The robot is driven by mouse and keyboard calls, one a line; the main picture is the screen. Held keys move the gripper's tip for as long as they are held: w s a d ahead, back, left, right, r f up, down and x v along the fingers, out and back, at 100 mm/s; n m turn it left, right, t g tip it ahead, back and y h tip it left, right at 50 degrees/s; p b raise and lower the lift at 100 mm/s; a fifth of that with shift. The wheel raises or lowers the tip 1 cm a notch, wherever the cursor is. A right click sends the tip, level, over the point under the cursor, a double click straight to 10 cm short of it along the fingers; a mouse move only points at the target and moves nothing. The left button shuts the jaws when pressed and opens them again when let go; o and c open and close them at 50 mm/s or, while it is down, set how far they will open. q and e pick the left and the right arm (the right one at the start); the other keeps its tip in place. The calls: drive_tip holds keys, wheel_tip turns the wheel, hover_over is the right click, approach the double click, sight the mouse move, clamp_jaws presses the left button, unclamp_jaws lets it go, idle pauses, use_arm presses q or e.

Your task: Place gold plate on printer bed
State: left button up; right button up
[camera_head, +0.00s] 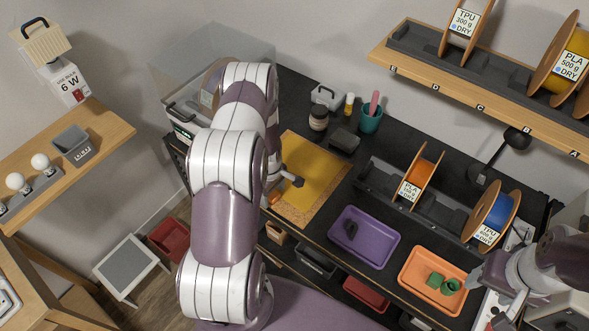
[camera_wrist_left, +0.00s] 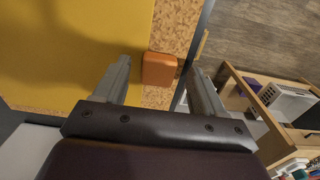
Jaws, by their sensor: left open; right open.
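The gold plate (camera_head: 318,178) lies flat on a cork mat on the dark bench, partly hidden by my left arm in the head view. It also fills the upper left of the left wrist view (camera_wrist_left: 70,50). An orange block (camera_wrist_left: 159,68), perhaps a tab at the plate's edge, sits over the cork by the bench edge. My left gripper (camera_wrist_left: 160,67) is open, its fingers on either side of the orange block, not closed on it. My right gripper (camera_head: 482,274) is at the lower right, open, near the orange tray. I cannot make out the printer bed.
A purple tray (camera_head: 384,252) and an orange tray (camera_head: 413,270) with green parts lie along the bench front. Spool racks stand behind them. A jar (camera_head: 319,118) and a teal cup (camera_head: 371,121) stand behind the plate. A transparent-lidded box (camera_head: 185,120) is at the left.

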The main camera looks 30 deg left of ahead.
use_arm(q)
drive_tip(key=shift+w+a+f, duration=0.1)
drive_tip(key=shift+w+f, duration=0.05)
clamp_jaws()
